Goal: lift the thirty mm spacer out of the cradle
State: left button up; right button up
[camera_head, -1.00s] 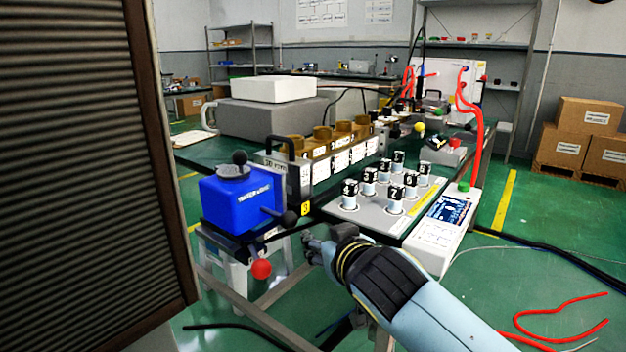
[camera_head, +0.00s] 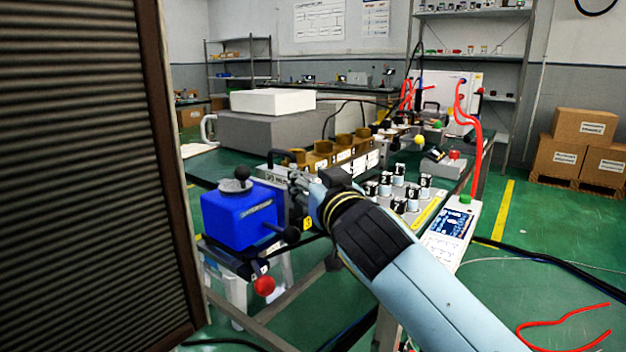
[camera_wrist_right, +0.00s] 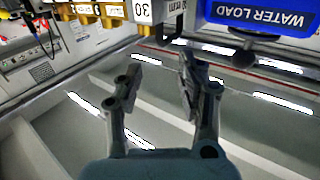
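In the head view a row of brass spacers (camera_head: 323,147) sits in a cradle behind the blue water load. White labels (camera_head: 373,159) run along its front; their figures are too small to read there. In the right wrist view, brass parts (camera_wrist_right: 88,9) line the top edge, with a white label (camera_wrist_right: 142,10) reading 30 beside them. The spacer above that label is cut off by the frame. My right gripper (camera_wrist_right: 158,84) is open and empty, its fingertips just below the label and apart from it. In the head view the right gripper (camera_head: 300,187) covers the cradle's near end. My left gripper is not in view.
The blue water load (camera_head: 240,218) stands close left of my right gripper; it also shows in the wrist view (camera_wrist_right: 265,14). Several black-capped pieces (camera_head: 399,190) stand on the bench to the right. A dark ribbed panel (camera_head: 85,180) fills the left side.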

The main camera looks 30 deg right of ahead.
aim_at(294, 161)
jog(key=x, duration=1)
jog(key=shift+w, duration=0.1)
grip_shut()
